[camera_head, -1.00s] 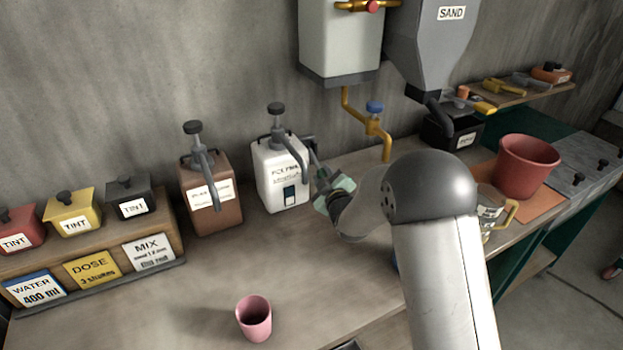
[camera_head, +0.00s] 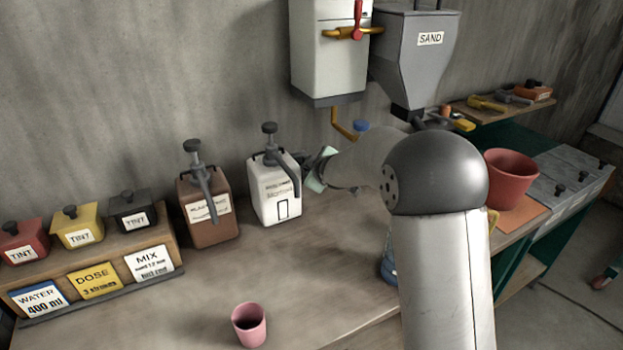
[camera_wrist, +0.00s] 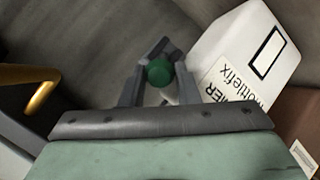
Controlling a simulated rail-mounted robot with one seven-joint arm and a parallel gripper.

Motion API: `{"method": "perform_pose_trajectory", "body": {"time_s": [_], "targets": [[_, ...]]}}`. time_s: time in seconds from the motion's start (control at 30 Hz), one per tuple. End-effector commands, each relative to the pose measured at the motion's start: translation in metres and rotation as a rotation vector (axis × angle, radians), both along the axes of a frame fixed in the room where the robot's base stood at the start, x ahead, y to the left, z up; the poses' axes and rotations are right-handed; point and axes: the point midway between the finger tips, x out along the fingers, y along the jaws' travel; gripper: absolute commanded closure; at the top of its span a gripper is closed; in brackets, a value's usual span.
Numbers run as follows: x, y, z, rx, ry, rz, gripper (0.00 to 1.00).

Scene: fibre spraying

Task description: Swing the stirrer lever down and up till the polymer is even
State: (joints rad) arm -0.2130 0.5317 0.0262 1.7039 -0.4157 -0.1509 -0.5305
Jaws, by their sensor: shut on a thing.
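The white polymer canister (camera_head: 274,190) stands on the bench by the wall, with a dark pump head (camera_head: 269,130) on top. It also shows tilted at the upper right of the wrist view (camera_wrist: 250,60), with part of its label readable. My gripper (camera_head: 310,166) is at the right side of the canister. In the wrist view my gripper (camera_wrist: 160,80) is shut on a round green knob (camera_wrist: 159,72), which sits between the fingertips. The knob appears to be the end of the stirrer lever; the lever's rod is mostly hidden. The polymer inside is not visible.
A brown pump canister (camera_head: 208,212) stands left of the white one. A pink cup (camera_head: 249,325) stands near the front of the bench. A brass tap (camera_head: 345,125) hangs behind my arm. A red bucket (camera_head: 510,178) is at the right.

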Motion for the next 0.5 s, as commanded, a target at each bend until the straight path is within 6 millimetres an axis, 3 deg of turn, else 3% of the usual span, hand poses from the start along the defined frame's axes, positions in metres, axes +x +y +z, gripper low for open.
{"method": "perform_pose_trajectory", "body": {"time_s": [0.1, 0.5], "targets": [[0.005, 0.001, 0.011, 0.005, -0.014, -0.001, 1.00], [0.009, 0.003, 0.020, 0.006, -0.018, 0.000, 1.00]]}}
